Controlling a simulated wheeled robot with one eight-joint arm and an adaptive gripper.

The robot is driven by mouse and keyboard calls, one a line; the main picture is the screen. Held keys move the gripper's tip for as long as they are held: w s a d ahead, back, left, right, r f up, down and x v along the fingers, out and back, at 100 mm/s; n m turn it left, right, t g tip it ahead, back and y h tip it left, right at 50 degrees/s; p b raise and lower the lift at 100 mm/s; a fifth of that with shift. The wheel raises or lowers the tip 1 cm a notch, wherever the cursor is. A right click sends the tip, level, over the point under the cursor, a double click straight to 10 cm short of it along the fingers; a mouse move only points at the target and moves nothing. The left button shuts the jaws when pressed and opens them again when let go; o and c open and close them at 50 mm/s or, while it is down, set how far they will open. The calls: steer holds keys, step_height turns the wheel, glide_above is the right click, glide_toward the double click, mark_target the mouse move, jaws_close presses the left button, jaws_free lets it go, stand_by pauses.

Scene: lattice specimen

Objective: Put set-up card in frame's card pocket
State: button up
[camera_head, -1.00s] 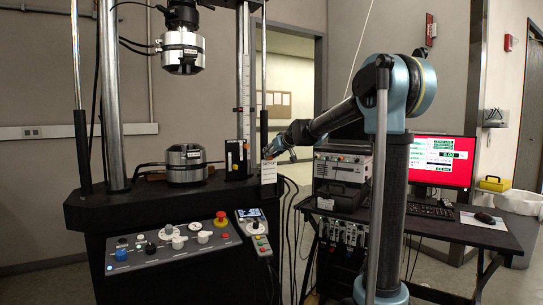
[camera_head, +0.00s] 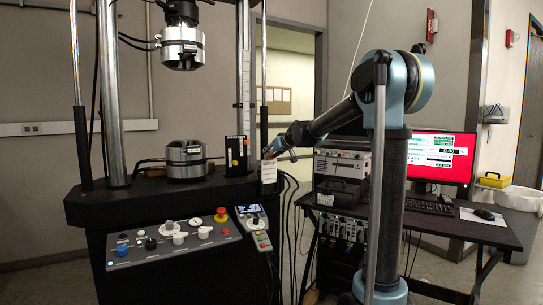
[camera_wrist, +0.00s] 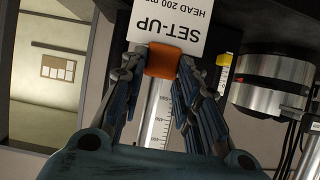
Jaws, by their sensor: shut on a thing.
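The set-up card is a white card with black print and an orange tab at one end. In the wrist view the card (camera_wrist: 180,25) lies beyond my fingertips, its print upside down. My gripper (camera_wrist: 161,62) is shut on the orange tab. In the head view the card (camera_head: 269,172) hangs upright below my gripper (camera_head: 273,153), at the right front edge of the test frame (camera_head: 130,205). I cannot tell the card pocket apart; the card or the frame's edge may hide it. I cannot tell whether the card touches the frame.
Below are the control panel (camera_head: 172,245) and a handset (camera_head: 252,218). Dark cables hang right of the card. A desk (camera_head: 455,231) with a monitor (camera_head: 442,158) stands at right.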

mark_target(269, 164)
steer(key=shift+f, duration=2.4)
stand_by(0.4)
steer(key=o, duration=1.1)
steer(key=shift+o, duration=0.3)
steer(key=o, duration=0.4)
steer(key=shift+v, duration=2.55)
steer(key=v, duration=1.2)
